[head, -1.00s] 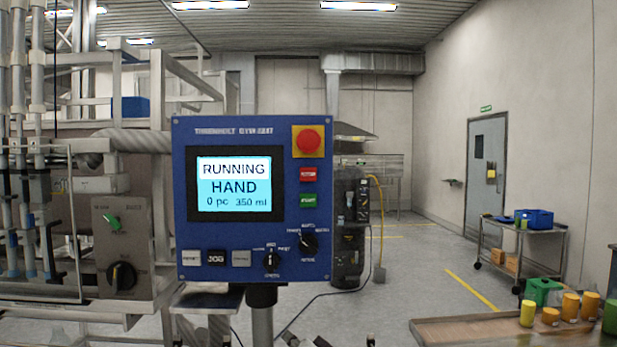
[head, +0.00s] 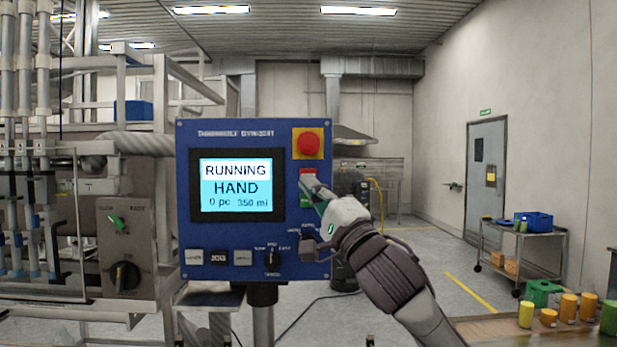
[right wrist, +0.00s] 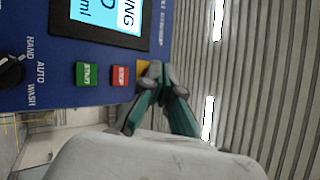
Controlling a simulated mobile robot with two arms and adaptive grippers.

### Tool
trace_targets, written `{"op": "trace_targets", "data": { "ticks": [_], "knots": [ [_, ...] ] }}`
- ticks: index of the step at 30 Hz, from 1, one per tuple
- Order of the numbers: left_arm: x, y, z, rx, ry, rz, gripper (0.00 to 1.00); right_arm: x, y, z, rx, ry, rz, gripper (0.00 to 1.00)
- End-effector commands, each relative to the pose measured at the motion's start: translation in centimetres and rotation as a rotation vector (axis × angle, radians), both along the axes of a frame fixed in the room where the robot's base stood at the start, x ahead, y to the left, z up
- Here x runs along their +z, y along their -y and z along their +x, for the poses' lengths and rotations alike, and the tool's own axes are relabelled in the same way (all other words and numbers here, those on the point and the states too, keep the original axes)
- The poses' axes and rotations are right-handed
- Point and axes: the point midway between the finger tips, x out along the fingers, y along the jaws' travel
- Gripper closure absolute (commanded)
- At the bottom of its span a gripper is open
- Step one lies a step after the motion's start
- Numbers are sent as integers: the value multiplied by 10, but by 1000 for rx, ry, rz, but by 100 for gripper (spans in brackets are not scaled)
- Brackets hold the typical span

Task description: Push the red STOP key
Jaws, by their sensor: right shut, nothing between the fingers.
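The red STOP key (head: 307,172) is on the right side of the blue control panel (head: 235,131), below the emergency stop, partly covered by my right gripper. In the right wrist view the whole STOP key (right wrist: 121,76) shows beside the green START key (right wrist: 87,74). My right gripper (head: 305,183) is shut and empty, its tips in front of the panel at the STOP key. In the right wrist view the fingertips (right wrist: 153,70) appear beside the key, over the yellow plate's edge; contact cannot be told. The screen (head: 236,187) reads RUNNING, HAND. My left gripper is not in view.
A red mushroom emergency stop (head: 308,143) sits on a yellow plate just above the STOP key. Filler pipework stands at left. A table (head: 490,331) with jars is at lower right.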

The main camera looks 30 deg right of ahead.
Motion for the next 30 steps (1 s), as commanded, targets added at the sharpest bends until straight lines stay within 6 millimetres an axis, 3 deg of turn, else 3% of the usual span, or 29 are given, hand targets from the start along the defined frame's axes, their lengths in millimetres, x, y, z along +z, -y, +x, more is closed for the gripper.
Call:
{"op": "trace_targets", "data": {
  "ticks": [16, 30],
  "knots": [
    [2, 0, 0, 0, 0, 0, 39, 7, 2, -1, 11, 13, 11, 100],
    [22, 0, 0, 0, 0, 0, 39, 9, 33, 50, 8, 11, 9, 100]
  ]
}}
